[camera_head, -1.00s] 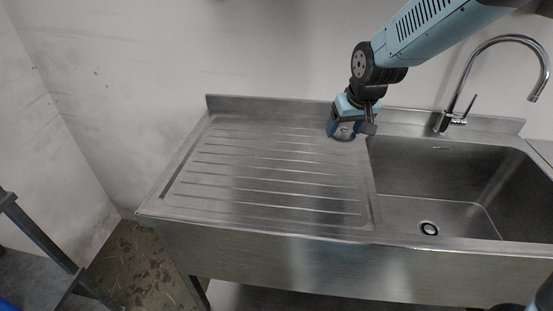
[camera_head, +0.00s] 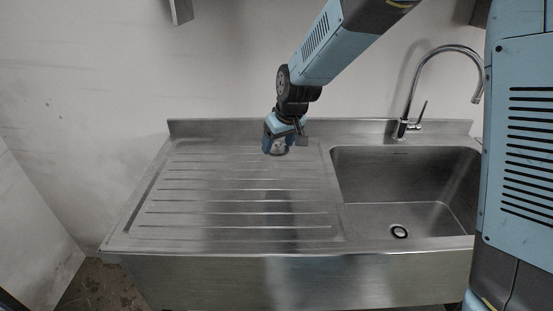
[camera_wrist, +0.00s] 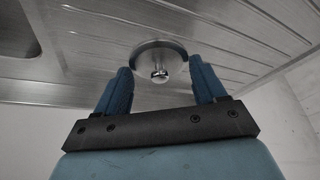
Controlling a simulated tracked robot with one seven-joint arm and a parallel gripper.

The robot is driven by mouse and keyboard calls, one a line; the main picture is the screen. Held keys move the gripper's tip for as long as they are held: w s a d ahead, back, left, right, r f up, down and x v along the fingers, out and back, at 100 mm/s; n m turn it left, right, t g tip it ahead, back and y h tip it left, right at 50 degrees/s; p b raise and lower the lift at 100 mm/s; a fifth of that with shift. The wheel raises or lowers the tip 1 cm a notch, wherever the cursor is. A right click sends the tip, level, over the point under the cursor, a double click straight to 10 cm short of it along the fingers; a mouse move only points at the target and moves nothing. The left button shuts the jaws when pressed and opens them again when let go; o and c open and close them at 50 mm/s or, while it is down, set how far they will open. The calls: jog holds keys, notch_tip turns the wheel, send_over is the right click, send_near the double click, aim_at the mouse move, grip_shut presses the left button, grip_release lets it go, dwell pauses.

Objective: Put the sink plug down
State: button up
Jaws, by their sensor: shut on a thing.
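The sink plug (camera_wrist: 160,60) is a round metal disc with a small knob at its centre. In the wrist view it sits between the two blue fingers of my gripper (camera_wrist: 162,84), which is shut on it. In the head view my gripper (camera_head: 279,148) points down at the back right part of the ribbed drainboard (camera_head: 230,212), left of the basin. The plug (camera_head: 278,151) shows there only as a small grey patch between the fingers. I cannot tell whether it touches the drainboard.
The steel sink basin (camera_head: 375,185) with a round drain (camera_head: 399,231) lies to the right. A tall curved tap (camera_head: 410,95) stands behind it. A low backsplash (camera_head: 220,128) runs along the wall. The drainboard's left and front are clear.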

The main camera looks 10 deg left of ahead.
send_over(272, 164)
jog(key=s+d, duration=0.1)
notch_tip(272, 164, down, 5)
jog(key=shift+s+f, duration=0.1)
jog(key=shift+f, duration=1.55)
jog(key=o, duration=1)
jog(key=shift+f, duration=0.1)
